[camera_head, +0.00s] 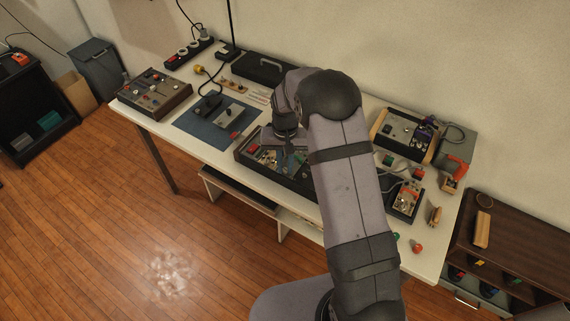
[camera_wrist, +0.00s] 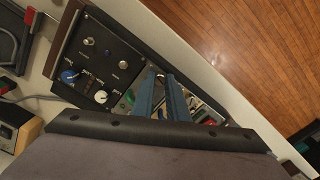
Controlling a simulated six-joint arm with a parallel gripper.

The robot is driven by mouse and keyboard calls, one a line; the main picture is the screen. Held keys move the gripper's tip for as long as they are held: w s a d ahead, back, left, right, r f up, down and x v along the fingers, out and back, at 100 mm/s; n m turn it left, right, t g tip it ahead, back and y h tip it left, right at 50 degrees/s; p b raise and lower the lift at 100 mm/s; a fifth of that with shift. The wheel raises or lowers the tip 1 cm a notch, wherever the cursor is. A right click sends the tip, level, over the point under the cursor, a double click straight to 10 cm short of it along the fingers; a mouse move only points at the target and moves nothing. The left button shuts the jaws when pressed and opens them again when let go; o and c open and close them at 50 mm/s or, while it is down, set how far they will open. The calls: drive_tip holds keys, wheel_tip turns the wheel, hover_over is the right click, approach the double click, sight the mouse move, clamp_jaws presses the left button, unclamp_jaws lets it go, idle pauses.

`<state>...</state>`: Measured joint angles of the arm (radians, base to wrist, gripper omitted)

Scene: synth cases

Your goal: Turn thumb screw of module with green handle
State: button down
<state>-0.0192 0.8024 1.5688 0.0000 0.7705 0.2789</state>
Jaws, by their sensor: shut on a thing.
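A dark case (camera_head: 246,157) of panel modules lies on the white table. In the wrist view, a black module (camera_wrist: 104,62) with a blue knob and a white knob fills its left part. A small green part (camera_wrist: 130,97), which looks like the green handle, shows just left of my fingers. My gripper (camera_head: 284,148) points down into the case. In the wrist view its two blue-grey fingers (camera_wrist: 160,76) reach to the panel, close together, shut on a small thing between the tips. It looks like the thumb screw, but the fingers mostly hide it.
A blue mat (camera_head: 190,122) with a small device lies left of the case. A control box (camera_head: 152,92) stands at the table's left end. More devices (camera_head: 403,134) crowd the right side. The table's front edge runs close to the case.

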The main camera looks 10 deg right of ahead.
sight(285, 169)
drive_tip(key=m, duration=0.4)
drive_tip(key=shift+m, duration=0.3)
drive_tip(key=m, duration=0.4)
drive_tip(key=shift+m, duration=0.3)
drive_tip(key=c, duration=1.7)
unclamp_jaws()
drive_tip(key=shift+r, duration=0.1)
drive_tip(key=shift+r+b, duration=0.7)
drive_tip(key=shift+r, duration=2.9)
